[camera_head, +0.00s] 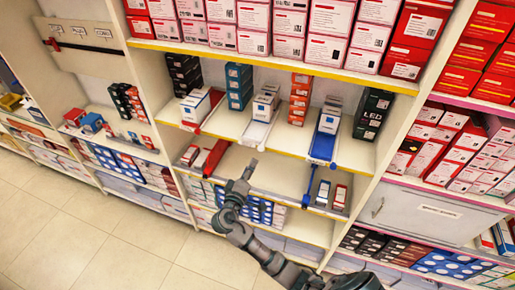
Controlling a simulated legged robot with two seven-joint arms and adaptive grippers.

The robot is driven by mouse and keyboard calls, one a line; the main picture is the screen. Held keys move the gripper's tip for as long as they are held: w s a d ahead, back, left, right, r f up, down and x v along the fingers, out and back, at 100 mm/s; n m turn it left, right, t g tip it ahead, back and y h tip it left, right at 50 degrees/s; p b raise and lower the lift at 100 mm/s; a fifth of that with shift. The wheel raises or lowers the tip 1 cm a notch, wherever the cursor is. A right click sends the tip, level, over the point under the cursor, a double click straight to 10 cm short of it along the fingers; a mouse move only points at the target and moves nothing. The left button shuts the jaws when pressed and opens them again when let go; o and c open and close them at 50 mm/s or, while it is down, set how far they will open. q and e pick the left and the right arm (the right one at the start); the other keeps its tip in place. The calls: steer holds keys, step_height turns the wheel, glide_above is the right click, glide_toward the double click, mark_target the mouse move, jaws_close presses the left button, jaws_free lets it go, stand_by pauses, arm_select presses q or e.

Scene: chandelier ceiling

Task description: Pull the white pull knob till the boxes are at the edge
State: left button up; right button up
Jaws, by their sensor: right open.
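The white pull knob (261,148) is at the front end of a white sliding tray (256,133) on the middle shelf. White boxes (265,103) stand in a row on that tray, set back from the shelf's front edge. My right gripper (246,170) is open and empty, below and slightly left of the knob and apart from it. Its arm comes in from the bottom right. My left gripper is not in view.
A red tray (214,101) with white boxes is left of the white tray, and a blue tray (323,145) is to the right. The yellow shelf edge (290,155) runs below. Tiled floor (80,240) is clear at lower left.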

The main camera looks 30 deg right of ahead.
mark_target(259, 149)
steer(key=p+x, duration=0.1)
steer(key=x, duration=0.7)
steer(key=shift+w+d+p, duration=0.15)
steer(key=shift+d+p, duration=0.05)
steer(key=shift+p, duration=0.1)
steer(key=shift+w+d, duration=0.35)
steer(key=shift+d, duration=0.15)
steer(key=shift+a, duration=0.15)
jaws_close()
